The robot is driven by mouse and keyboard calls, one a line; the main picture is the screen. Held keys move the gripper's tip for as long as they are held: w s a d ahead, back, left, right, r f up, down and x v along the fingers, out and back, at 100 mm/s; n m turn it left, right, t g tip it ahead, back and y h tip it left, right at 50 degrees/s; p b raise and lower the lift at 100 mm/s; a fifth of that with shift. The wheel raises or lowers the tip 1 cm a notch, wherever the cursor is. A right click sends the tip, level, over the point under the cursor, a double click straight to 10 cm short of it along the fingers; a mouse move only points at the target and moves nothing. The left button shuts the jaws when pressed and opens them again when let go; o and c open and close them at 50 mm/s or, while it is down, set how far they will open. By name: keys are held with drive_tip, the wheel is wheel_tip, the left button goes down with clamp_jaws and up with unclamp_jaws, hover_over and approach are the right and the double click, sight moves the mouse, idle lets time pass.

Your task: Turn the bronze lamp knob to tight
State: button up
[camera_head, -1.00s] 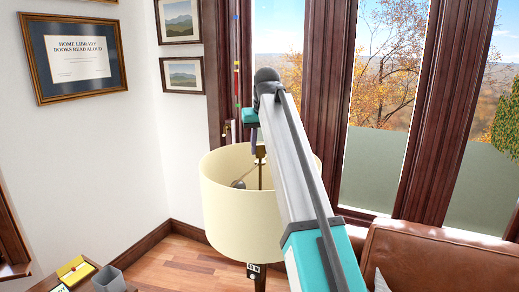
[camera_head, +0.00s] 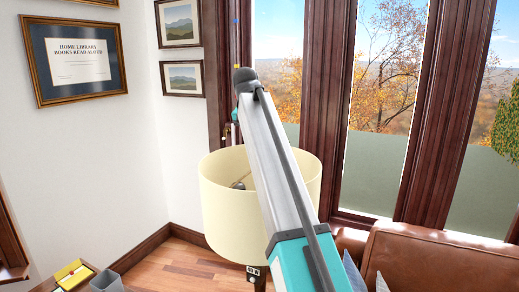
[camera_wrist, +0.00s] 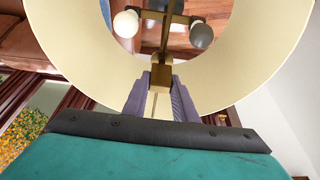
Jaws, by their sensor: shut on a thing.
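The floor lamp's cream shade (camera_head: 228,208) stands below my arm in the head view, and its rim also shows in the wrist view (camera_wrist: 75,50). In the wrist view the two purple-grey fingers of my gripper (camera_wrist: 161,82) are shut on the bronze lamp knob (camera_wrist: 161,71), at the near end of the brass lamp frame (camera_wrist: 165,35). The fingers cover much of the knob. One white bulb (camera_wrist: 126,23) and one grey bulb (camera_wrist: 201,36) sit on the frame inside the shade. In the head view my arm hides the gripper and knob.
A brown leather sofa (camera_head: 425,262) with cushions stands right of the lamp. Tall windows (camera_head: 385,110) are behind it. A low table with a yellow item (camera_head: 73,273) and a grey container (camera_head: 106,281) is at the lower left. Wooden floor is clear left of the lamp.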

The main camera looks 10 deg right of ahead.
idle(0.3)
drive_tip(key=o, duration=1)
drive_tip(key=shift+o, duration=0.2)
drive_tip(key=p+v, duration=0.4)
drive_tip(key=v, duration=0.9)
drive_tip(key=shift+r+p, duration=0.4)
drive_tip(key=shift+s, duration=0.1)
